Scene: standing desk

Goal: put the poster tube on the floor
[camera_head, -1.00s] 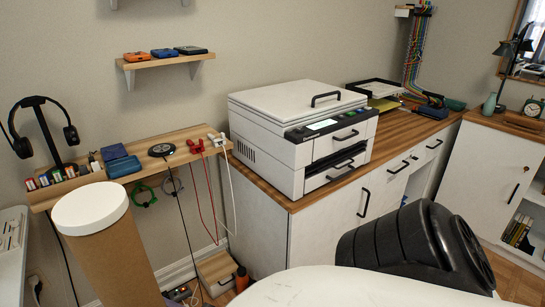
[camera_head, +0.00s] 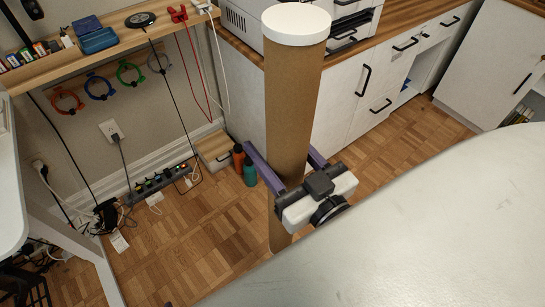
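The poster tube (camera_head: 288,110) is a tall brown cardboard cylinder with a white cap (camera_head: 296,24). It stands close to upright in the middle of the view, in front of the white cabinet. My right gripper (camera_head: 291,172) has its purple fingers on both sides of the tube's lower half and is shut on it. The tube's lower end is near the floor (camera_head: 205,235); I cannot tell whether it touches.
A wooden shelf (camera_head: 110,45) holds small items, with coloured rings and cables below. A power strip (camera_head: 160,180), a small box (camera_head: 214,150) and two bottles (camera_head: 249,170) stand by the wall. The floor left of the tube is clear. A large pale surface covers the lower right.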

